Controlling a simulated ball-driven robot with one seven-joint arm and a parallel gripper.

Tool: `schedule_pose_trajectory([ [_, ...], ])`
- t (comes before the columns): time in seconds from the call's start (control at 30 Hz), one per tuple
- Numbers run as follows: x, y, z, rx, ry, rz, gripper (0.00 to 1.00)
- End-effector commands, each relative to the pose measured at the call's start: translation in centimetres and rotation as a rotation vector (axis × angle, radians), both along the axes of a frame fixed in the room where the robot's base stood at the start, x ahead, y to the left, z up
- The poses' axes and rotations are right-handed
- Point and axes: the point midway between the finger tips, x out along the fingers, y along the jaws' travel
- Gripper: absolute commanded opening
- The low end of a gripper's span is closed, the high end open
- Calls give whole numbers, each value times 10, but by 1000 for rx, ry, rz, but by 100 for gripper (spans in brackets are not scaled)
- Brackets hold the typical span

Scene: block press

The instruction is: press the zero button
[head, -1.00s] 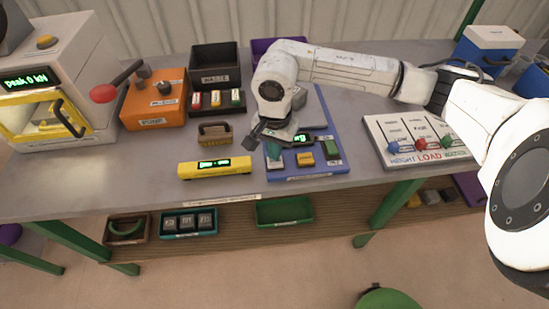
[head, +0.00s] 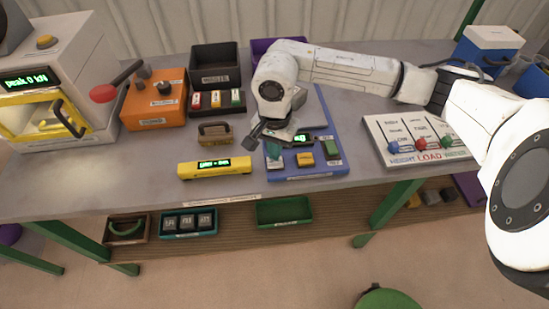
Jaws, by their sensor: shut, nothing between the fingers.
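A blue board (head: 308,172) lies on the bench with a small lit display (head: 302,139). My gripper (head: 254,142) is shut and empty, low over the board's left edge. It is close to the teal button and partly hides it; I cannot tell whether they touch.
A yellow bar with a display (head: 214,168) lies just left of the board. An orange box (head: 155,97), a press with a red-knobbed lever (head: 104,94) and a dark bin (head: 214,62) stand further left. A white slider panel (head: 418,137) lies right. The bench's front strip is mostly clear.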

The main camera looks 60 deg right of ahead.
Motion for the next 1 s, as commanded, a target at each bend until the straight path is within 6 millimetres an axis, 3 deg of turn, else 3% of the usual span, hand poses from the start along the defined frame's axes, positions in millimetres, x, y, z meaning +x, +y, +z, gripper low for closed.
schedule_pose_trajectory([
  [1.0,0,0,-11,-1,1,1,0],
])
